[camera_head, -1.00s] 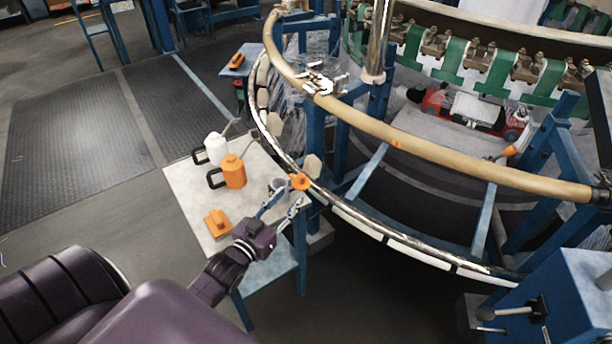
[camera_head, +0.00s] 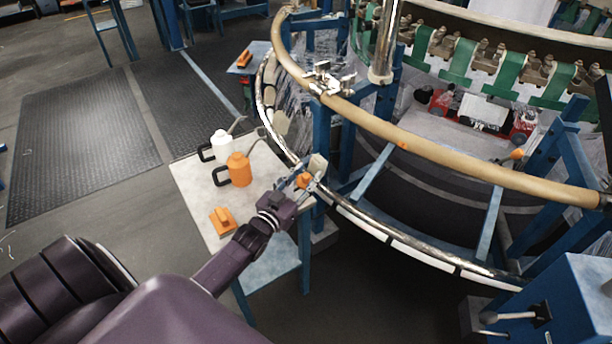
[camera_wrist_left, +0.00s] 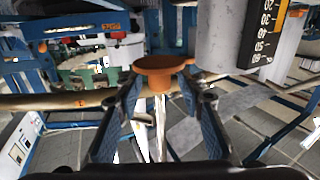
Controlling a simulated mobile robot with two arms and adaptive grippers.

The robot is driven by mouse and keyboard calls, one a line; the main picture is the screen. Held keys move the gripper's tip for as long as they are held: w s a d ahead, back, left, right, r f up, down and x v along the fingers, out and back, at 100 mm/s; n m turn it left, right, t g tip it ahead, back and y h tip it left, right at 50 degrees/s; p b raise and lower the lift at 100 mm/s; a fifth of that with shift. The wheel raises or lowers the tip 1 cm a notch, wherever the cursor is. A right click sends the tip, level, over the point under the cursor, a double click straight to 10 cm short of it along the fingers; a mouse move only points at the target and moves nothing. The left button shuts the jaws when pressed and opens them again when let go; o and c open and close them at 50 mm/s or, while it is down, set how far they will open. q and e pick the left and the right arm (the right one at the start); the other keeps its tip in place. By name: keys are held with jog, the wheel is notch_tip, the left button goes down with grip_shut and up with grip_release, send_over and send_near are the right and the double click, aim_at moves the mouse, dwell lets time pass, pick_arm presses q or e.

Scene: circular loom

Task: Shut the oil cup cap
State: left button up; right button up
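The orange oil cup cap (camera_head: 304,180) is by the ring's front rail, above the table's right edge. In the left wrist view the cap (camera_wrist_left: 160,66) is a flat orange disc with a short stub below. A pale grey cylinder (camera_wrist_left: 222,35), perhaps the cup body, stands just right of it; whether they join is unclear. My right gripper is not in view.
The table (camera_head: 262,222) holds an orange oil can (camera_head: 239,170), a white can (camera_head: 222,146) and an orange block (camera_head: 222,221). The curved metal rail (camera_head: 385,229) and tan ring (camera_head: 440,152) run close to the right. Open floor lies left.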

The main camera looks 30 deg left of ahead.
pick_arm(q)
jog(key=shift+c, duration=0.3)
grip_shut()
jog(key=shift+s+f+h, duration=0.1)
jog(key=shift+h, duration=0.2)
